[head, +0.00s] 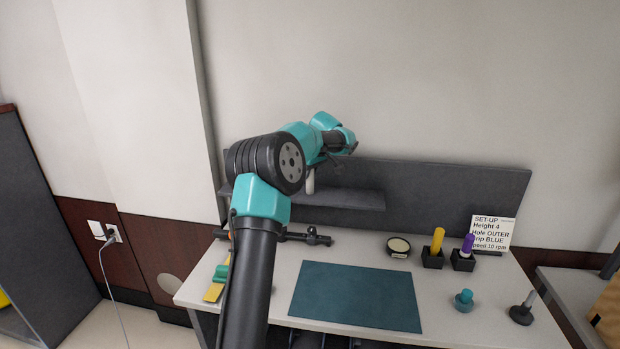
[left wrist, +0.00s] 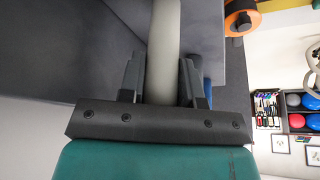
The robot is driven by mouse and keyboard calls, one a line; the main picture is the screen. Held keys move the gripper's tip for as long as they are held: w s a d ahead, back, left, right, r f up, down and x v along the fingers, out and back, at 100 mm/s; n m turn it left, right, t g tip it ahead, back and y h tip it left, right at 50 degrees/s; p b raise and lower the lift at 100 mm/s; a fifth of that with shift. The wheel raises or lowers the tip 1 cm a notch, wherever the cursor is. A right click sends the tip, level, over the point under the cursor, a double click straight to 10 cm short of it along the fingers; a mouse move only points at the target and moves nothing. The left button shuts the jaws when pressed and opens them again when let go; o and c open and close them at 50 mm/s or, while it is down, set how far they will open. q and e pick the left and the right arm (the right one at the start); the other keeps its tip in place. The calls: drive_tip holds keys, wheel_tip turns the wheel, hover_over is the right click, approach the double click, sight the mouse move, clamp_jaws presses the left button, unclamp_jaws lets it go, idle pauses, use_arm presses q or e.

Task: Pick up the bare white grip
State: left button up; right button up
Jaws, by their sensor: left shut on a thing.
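The bare white grip (left wrist: 163,45) is a plain pale cylinder. It stands between the two dark fingers of my left gripper (left wrist: 161,82) in the left wrist view, and the fingers are shut on it. Its upper part runs out of the top of that view. In the head view a short pale end of it (head: 310,182) shows below my left wrist, in front of the grey back panel. The fingertips are mostly hidden by the arm there. My right gripper is not in view.
A grey shelf (head: 345,198) and back panel (head: 450,195) are close to the gripper. On the table are a teal mat (head: 355,297), a round tin (head: 398,247), yellow (head: 437,240) and purple (head: 467,245) grips in black holders, a teal knob (head: 463,300) and a set-up card (head: 491,232).

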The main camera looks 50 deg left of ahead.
use_arm(q)
wheel_tip(320, 180, up, 10)
idle(0.8)
idle(0.5)
